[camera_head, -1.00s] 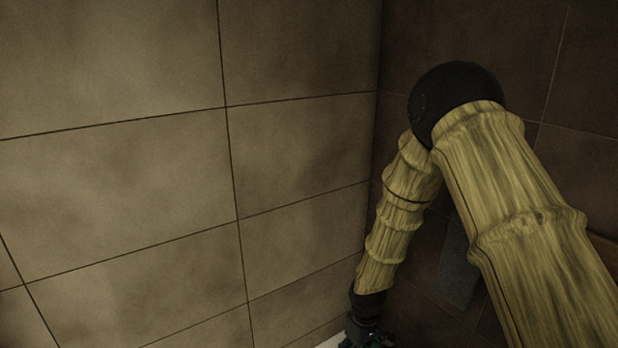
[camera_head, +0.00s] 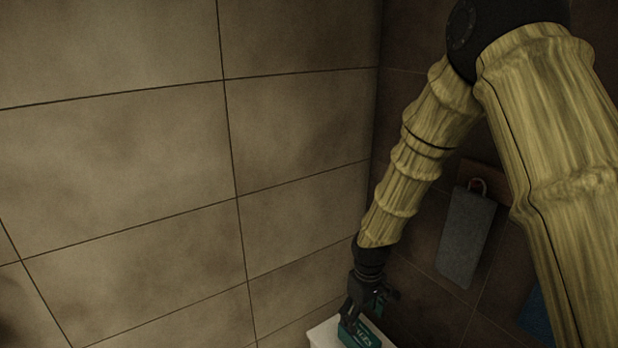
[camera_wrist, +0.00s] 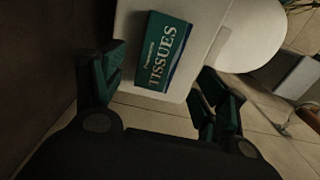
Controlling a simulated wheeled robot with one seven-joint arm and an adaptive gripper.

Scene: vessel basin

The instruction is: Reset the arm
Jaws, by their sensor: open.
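My gripper (camera_head: 365,302) is at the bottom of the head view, at the end of my arm, pointing down over a green tissue box. In the wrist view my gripper (camera_wrist: 160,92) has its two dark green fingers spread wide and nothing is held between them. The tissue box (camera_wrist: 162,52), green and white with "TISSUES" on it, lies ahead of the fingers; it also shows in the head view (camera_head: 362,337). I cannot tell the exact gap between fingers and box.
The box rests on a white toilet tank (camera_wrist: 205,14), with the round white lid (camera_wrist: 258,38) beyond it. A grey towel (camera_head: 466,238) hangs on the dark wall at right. The tiled wall (camera_head: 120,170) fills the left. Floor tiles show in the wrist view (camera_wrist: 265,125).

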